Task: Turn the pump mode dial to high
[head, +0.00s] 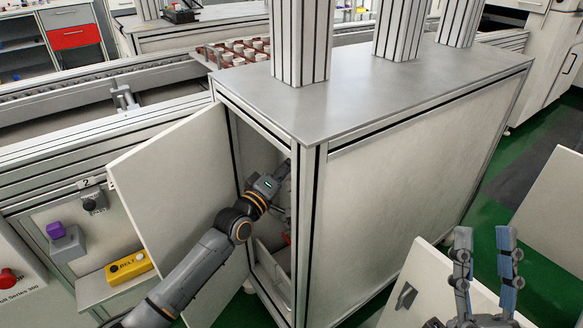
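No dial that I can identify as the pump mode dial shows in the head view. A grey cabinet (400,150) stands in the middle with its white door (170,190) swung open to the left. My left gripper (284,172) reaches through the opening into the cabinet. Its fingers are partly lost in the dim interior, so its opening and any contact cannot be told. My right gripper (485,236) is at the lower right, fingers pointing up and spread apart, with nothing between them. It is outside the cabinet.
A conveyor (60,110) runs behind the door. Green floor shows at right.

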